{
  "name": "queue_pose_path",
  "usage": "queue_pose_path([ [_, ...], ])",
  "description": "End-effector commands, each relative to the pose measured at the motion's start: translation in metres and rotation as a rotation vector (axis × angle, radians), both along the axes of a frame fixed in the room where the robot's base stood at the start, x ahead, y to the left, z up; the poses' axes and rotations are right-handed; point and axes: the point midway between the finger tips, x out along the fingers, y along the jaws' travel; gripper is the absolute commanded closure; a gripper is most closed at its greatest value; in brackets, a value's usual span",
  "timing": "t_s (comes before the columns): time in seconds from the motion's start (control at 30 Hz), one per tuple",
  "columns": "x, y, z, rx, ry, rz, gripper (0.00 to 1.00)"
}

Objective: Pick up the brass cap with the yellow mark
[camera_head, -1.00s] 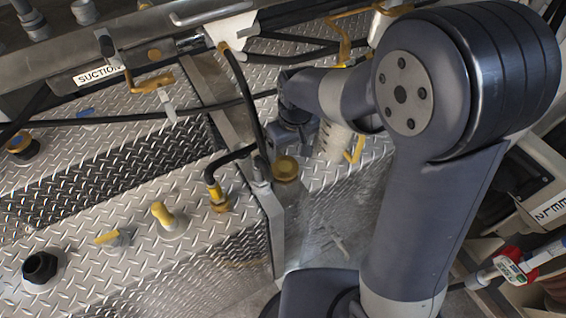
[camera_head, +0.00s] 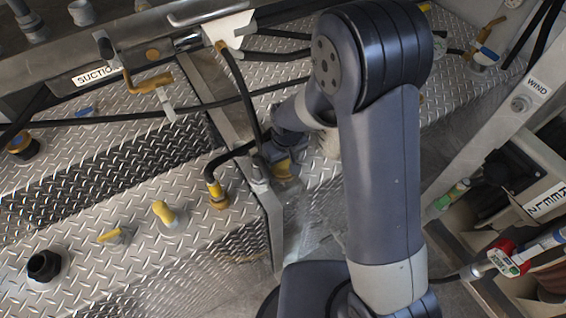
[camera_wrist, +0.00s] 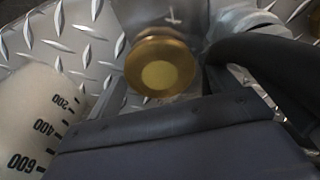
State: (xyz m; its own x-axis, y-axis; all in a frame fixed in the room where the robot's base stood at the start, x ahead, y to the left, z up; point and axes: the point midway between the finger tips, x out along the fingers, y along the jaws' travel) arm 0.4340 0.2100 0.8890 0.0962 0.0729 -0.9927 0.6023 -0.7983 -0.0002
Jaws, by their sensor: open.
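The brass cap (camera_head: 285,169) sits at the edge of the tread-plate deck, right of the metal post, partly covered by my gripper in the head view. In the wrist view the brass cap (camera_wrist: 160,68) shows a round yellow mark on its top and lies just beyond the dark gripper body along the bottom. My gripper (camera_head: 278,153) is open and close to the cap.
A black hose (camera_wrist: 265,62) runs close on the cap's right in the wrist view. A white graduated container (camera_wrist: 38,110) stands on its left. A hose with a brass fitting (camera_head: 217,194) and yellow-handled valves (camera_head: 165,213) stand left of the post.

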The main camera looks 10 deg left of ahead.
Motion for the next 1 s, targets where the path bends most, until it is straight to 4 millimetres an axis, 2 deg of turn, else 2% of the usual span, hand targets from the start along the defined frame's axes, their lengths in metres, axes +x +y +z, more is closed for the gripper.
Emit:
queue_pose_path([
  [0.17,0.0,0.0,0.0,0.001,-0.001,0.0,0.18],
  [0.6,0.0,0.0,0.0,0.0,0.0,0.0,0.53],
  [0.87,0.0,0.0,0.002,0.001,-0.002,0.0,0.55],
  [1.0,0.001,0.001,0.012,0.002,-0.004,0.0,0.55],
])
